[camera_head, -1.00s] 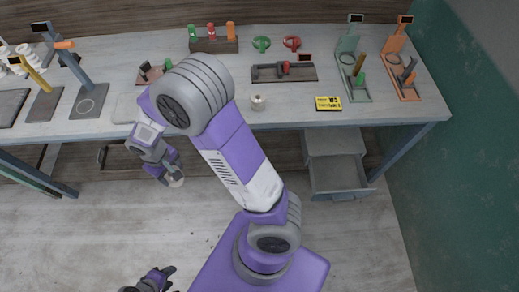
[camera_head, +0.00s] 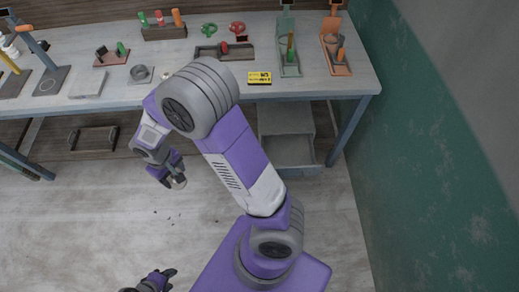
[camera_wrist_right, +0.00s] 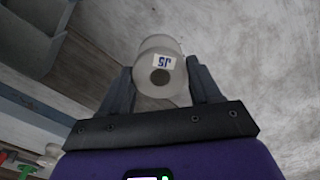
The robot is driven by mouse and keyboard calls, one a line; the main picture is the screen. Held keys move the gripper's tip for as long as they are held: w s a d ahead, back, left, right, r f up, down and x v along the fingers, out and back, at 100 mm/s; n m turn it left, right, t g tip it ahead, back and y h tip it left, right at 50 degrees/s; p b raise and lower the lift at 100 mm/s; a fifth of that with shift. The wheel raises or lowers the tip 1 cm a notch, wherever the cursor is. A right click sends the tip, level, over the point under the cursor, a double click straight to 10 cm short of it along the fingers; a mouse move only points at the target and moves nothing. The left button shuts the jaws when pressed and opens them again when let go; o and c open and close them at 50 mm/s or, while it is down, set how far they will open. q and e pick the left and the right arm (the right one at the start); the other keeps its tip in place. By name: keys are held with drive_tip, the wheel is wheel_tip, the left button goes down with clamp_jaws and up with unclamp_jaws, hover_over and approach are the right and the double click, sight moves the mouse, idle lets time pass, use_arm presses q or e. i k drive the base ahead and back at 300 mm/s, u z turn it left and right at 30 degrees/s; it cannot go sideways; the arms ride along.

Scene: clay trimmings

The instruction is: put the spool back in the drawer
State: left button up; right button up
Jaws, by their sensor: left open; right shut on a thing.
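The spool (camera_wrist_right: 160,68) is a pale grey-white cylinder with a "J5" label on its end and a dark centre hole. My right gripper (camera_wrist_right: 158,88) is shut on it, one finger on each side. In the head view the right gripper (camera_head: 170,174) hangs over the floor in front of the table, with a small pale part of the spool (camera_head: 178,183) showing. The grey drawer (camera_head: 291,168) stands pulled out of its cabinet under the table, to the right of the gripper; its visible inside looks empty. My left gripper (camera_head: 162,278) is open at the bottom edge, low and apart from everything.
The worktable (camera_head: 330,83) carries several stands, trays and a yellow label block (camera_head: 259,78). A table leg (camera_head: 350,130) stands just right of the drawer, and a green wall (camera_head: 430,150) further right. A handled basket (camera_head: 92,141) is under the table at left.

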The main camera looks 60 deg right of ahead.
sight(288, 161)
drive_tip(key=z, duration=1.6)
drive_tip(key=i, duration=1)
